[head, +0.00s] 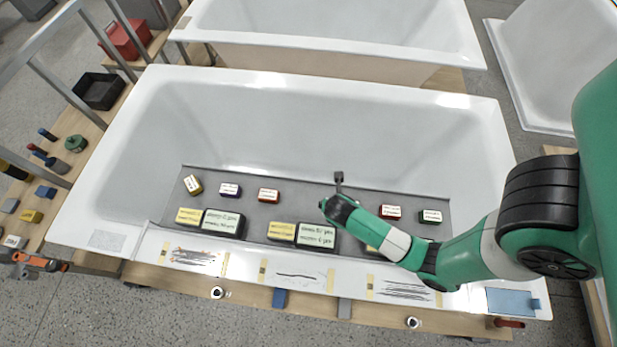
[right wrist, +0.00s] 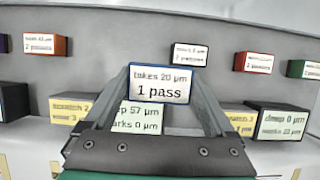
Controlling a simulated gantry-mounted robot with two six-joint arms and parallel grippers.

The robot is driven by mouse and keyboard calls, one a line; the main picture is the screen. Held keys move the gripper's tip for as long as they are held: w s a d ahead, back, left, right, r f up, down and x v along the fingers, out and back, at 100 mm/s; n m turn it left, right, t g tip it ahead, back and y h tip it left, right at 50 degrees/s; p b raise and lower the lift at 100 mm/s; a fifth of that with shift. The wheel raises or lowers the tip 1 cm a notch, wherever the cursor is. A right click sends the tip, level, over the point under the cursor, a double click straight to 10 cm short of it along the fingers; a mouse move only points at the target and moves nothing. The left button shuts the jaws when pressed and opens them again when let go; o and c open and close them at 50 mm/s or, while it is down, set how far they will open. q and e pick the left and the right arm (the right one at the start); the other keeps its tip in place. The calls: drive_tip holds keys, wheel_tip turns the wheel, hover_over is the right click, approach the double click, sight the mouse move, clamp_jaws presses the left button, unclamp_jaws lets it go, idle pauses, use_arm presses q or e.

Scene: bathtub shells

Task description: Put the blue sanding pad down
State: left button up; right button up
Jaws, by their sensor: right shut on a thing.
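The blue sanding pad (right wrist: 160,86) has a blue edge and a white label reading "takes 20 µm, 1 pass". My right gripper (right wrist: 160,90) is shut on it in the right wrist view. In the head view my right gripper (head: 338,206) is over the grey mat (head: 300,205) in the near tub, and it hides the held pad there. I cannot tell whether the pad touches the mat. My left gripper is not in view.
A black-edged pad (right wrist: 188,54) stands just beyond the held pad. Purple (head: 230,190), orange (head: 268,195), red (head: 389,212) and green (head: 430,216) pads stand on the mat. Large labelled blocks (head: 315,237) line its near side. Bare mat shows between the orange pad and my gripper.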

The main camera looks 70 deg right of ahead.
drive_tip(key=w+d+f+b, duration=0.2)
drive_tip(key=w+f, duration=0.1)
drive_tip(key=w, duration=0.2)
drive_tip(key=b, duration=0.3)
hover_over(309, 200)
drive_tip(key=s+a, duration=0.1)
drive_tip(key=a, duration=0.1)
wheel_tip(309, 200, down, 5)
drive_tip(key=shift+s+d+r, duration=0.1)
drive_tip(key=shift+d+r, duration=0.05)
drive_tip(key=shift+r, duration=0.05)
drive_tip(key=shift+w+d+f, duration=0.1)
drive_tip(key=shift+w, duration=0.2)
drive_tip(key=shift+w+f, duration=0.15)
drive_tip(key=shift+f, duration=0.15)
wheel_tip(309, 200, down, 3)
drive_tip(key=shift+f+b, duration=0.1)
drive_tip(key=shift+b, duration=0.8)
drive_tip(key=shift+d, duration=0.1)
